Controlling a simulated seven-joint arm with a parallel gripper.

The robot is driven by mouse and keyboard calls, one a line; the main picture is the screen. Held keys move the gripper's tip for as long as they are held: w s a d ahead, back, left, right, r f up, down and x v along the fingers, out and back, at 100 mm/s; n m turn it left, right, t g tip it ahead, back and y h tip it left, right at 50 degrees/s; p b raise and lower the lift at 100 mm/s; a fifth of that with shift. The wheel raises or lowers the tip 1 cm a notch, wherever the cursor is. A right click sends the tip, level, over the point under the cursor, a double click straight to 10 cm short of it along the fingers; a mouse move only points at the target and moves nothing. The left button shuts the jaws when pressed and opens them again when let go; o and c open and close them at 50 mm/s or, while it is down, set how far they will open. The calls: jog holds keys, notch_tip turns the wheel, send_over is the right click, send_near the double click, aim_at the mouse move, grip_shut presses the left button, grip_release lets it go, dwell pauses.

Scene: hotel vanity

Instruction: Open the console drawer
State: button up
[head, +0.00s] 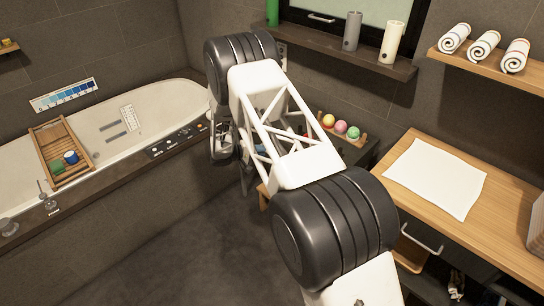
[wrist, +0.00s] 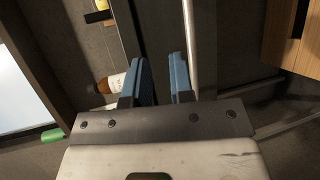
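The console (head: 500,225) stands at the right of the head view, with a light wooden top. A dark drawer front (head: 450,258) sits under its edge, with a pale bar handle (head: 422,238). The drawer looks shut, though my arm is near it in the picture. My gripper (head: 228,148) is far to the left of that handle, near the tub's corner, partly hidden by my arm. In the wrist view my gripper (wrist: 161,82) has its two blue fingers apart with nothing between them. A pale metal bar (wrist: 190,40) runs past the right finger; I cannot tell whether it touches.
A white cloth (head: 435,178) lies on the console top. A low stand with coloured balls (head: 340,127) is behind my arm. The bathtub (head: 185,95) fills the left. Shelves with rolled towels (head: 484,45) and bottles (head: 391,42) overhang the back. Floor at lower left is clear.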

jog(key=shift+n+t, duration=0.3)
jog(key=shift+t, duration=0.2)
jog(key=f, duration=0.1)
jog(key=a+f, duration=0.2)
jog(key=f, duration=0.1)
jog(key=shift+w, duration=0.35)
jog(key=shift+x, duration=3.85)
jog(key=shift+c, duration=0.5)
grip_shut()
